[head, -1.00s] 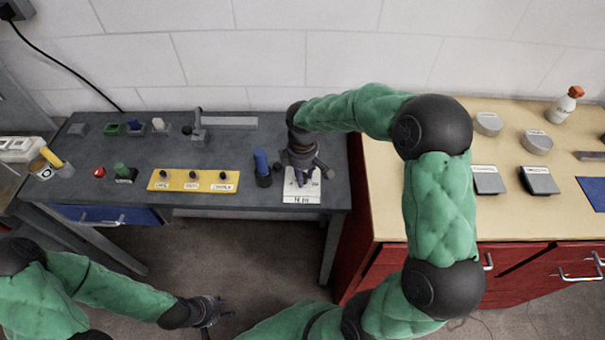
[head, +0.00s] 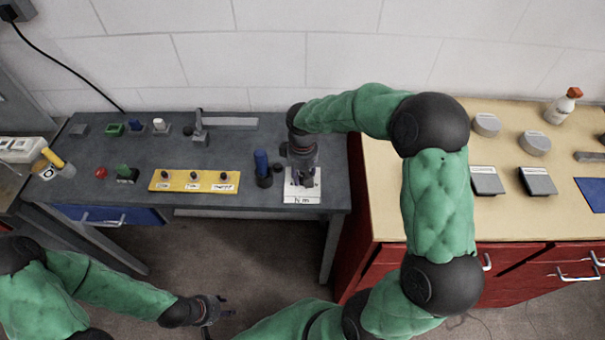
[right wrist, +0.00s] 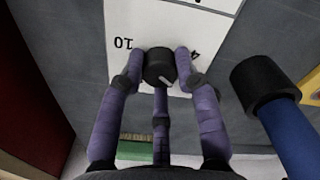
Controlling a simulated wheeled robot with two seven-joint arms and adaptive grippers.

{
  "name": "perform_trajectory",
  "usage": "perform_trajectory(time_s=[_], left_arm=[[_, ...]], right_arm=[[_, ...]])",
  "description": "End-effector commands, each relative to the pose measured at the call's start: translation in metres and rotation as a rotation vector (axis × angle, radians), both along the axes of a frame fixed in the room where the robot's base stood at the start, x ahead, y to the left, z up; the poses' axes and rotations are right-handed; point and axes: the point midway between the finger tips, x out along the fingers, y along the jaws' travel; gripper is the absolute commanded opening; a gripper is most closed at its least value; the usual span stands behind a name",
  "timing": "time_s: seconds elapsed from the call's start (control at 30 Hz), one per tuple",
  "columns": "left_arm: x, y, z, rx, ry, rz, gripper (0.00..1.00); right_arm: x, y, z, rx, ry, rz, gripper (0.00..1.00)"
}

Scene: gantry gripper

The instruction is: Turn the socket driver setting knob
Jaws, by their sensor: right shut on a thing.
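The setting knob (right wrist: 159,66) is a small black dial with a pale pointer mark, on a white plate (head: 302,199) at the right end of the grey bench. In the right wrist view, the plate (right wrist: 222,40) shows a printed 10 left of the knob and another numeral, partly hidden, at its right. My right gripper (right wrist: 159,72) is shut on the knob, its purple fingers around it. In the head view the right gripper (head: 302,180) points down over the plate and hides the knob. My left gripper (head: 226,306) hangs empty in front of the bench, its fingers apart.
A blue-handled tool in a black holder (head: 262,168) stands close left of the plate; its handle (right wrist: 292,135) shows in the right wrist view. A yellow strip (head: 194,181) with 3 dark knobs lies further left. A wooden-topped red cabinet (head: 390,215) adjoins at the right.

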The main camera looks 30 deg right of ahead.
Motion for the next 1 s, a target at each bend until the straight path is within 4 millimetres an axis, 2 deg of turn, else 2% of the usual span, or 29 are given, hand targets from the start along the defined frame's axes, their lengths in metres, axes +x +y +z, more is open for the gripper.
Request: perform_trajectory(time_s=[0.2, 0.5, 1.0], left_arm=[[0.0, 0.0, -0.0002, 0.0, 0.0, 0.0, 0.4], [0.0, -0.0001, -0.001, 0.0, 0.0, 0.0, 0.4], [0.0, 0.0, -0.0014, 0.0, 0.0, 0.0, 0.4]], right_arm=[[-0.0007, 0.0001, -0.001, 0.0, 0.002, -0.183, 0.0], [-0.0008, 0.0003, -0.0011, -0.001, 0.003, -0.357, 0.0], [-0.0009, 0.0005, -0.0011, 0.0, 0.003, -0.435, 0.0]])
